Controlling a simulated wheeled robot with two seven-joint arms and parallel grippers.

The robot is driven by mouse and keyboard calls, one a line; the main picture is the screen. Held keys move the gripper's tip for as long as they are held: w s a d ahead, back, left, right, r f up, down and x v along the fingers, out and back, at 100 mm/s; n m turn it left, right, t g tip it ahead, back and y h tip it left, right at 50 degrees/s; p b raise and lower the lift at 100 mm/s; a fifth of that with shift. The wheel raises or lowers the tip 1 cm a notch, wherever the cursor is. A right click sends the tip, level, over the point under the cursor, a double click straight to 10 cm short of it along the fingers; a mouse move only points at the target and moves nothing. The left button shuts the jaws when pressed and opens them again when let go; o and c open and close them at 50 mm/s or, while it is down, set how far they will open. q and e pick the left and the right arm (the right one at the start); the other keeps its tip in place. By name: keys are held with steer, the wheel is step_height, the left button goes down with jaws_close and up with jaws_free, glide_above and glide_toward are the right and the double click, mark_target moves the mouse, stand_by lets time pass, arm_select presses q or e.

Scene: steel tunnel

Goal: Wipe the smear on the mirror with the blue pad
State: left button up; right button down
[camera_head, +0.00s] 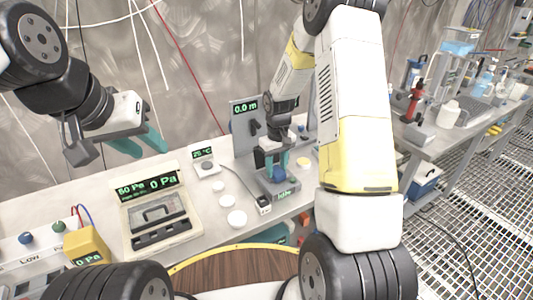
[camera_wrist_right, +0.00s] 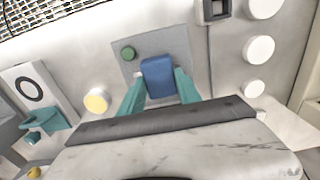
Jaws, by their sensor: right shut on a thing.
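My right gripper (camera_head: 277,160) reaches down over a small grey device on the bench. In the right wrist view, its teal fingers (camera_wrist_right: 159,92) stand on either side of the blue pad (camera_wrist_right: 158,78) and are shut on it. The pad also shows as a small blue shape in the head view (camera_head: 279,174). Under or behind the pad is a grey square plate (camera_wrist_right: 180,42) with a green knob; I cannot tell whether they touch. I cannot make out a mirror or smear for certain. My left gripper (camera_head: 139,144) is open and empty above the bench at the left.
White discs (camera_head: 237,219) lie left of the grey device, and a yellow disc (camera_head: 303,161) lies right of it. A beige pressure meter (camera_head: 158,212) and a yellow meter (camera_head: 88,247) stand at the left. An upright display (camera_head: 246,122) stands behind. A second bench (camera_head: 430,147) is at the right.

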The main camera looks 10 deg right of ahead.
steer(key=shift+r, duration=3.05)
step_height(320, 180, up, 3)
steer(key=shift+f, duration=0.1)
steer(key=shift+w+d+f, duration=0.1)
steer(key=shift+d+f, duration=0.1)
steer(key=shift+f, duration=1.65)
steer(key=shift+w+d+f, duration=0.1)
steer(key=shift+d+f, duration=0.1)
steer(key=shift+f, duration=1.6)
steer(key=shift+f, duration=1)
